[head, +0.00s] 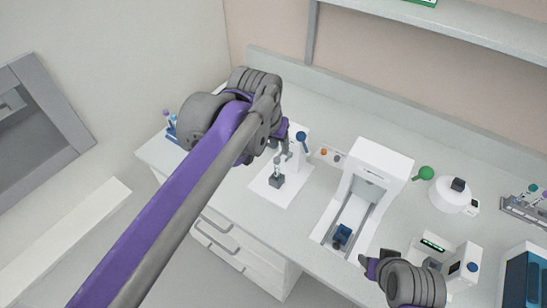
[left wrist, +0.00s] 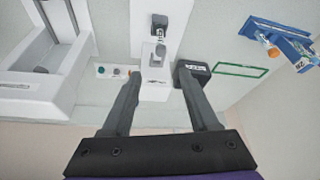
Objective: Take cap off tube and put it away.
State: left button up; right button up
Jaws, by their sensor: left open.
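A small dark block (head: 276,180) stands on a white base plate (head: 297,196) on the bench. A small clear tube (left wrist: 159,36) appears to stand at this block in the left wrist view; its cap cannot be made out clearly. My left gripper (head: 284,146) is above and behind the plate in the head view. In the left wrist view its two fingers (left wrist: 162,72) are apart, with nothing held between them. My right gripper (head: 372,267) is at the lower right in the head view, away from the block; its jaw gap is unclear.
A blue rack (left wrist: 284,36) with an orange-topped item stands right in the left wrist view, near a green rectangular outline (left wrist: 241,70). A tall white machine (head: 381,160) stands right of the plate. A round white device (head: 449,198) stands further right.

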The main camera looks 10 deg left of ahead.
aim_at(277, 159)
pick_arm(q)
jog(key=shift+x, duration=4.7)
jog(key=shift+s+a, duration=0.15)
jog(key=shift+c, duration=0.2)
jog(key=c, duration=0.9)
